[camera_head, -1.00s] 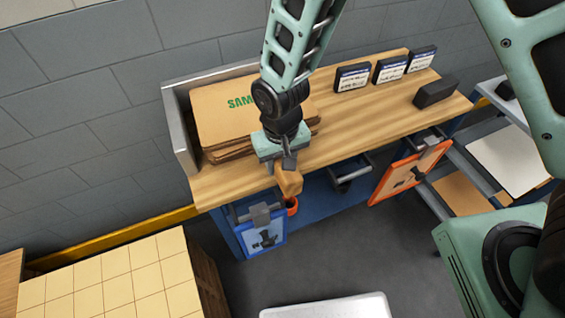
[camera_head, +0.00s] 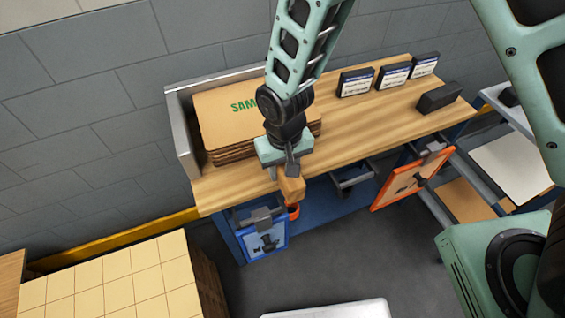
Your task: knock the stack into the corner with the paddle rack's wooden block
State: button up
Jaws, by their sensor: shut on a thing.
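The stack (camera_head: 222,108) of brown cardboard blanks, printed with green letters, lies on the wooden bench top (camera_head: 352,130) at its left end. It sits inside the corner made by a grey metal fence (camera_head: 182,137) along its left and back. Its layers look fairly even, though my arm hides part of its right side. My gripper (camera_head: 289,176) is shut on the wooden block (camera_head: 292,189) and holds it near the bench's front edge, in front of and to the right of the stack. Whether the block touches the bench is unclear.
Several dark labelled boxes (camera_head: 394,76) stand at the back right, with a black block (camera_head: 439,96) on the right end. A blue-framed board (camera_head: 265,240) and an orange-framed board (camera_head: 410,177) hang at the front. A pallet of tan boxes (camera_head: 118,280) stands lower left.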

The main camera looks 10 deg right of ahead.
jog(key=shift+s+d+r, duration=0.1)
jog(key=shift+s+r, duration=0.05)
jog(key=shift+s, duration=0.2)
notch_tip(320, 180, up, 9)
jog(key=p, duration=0.7)
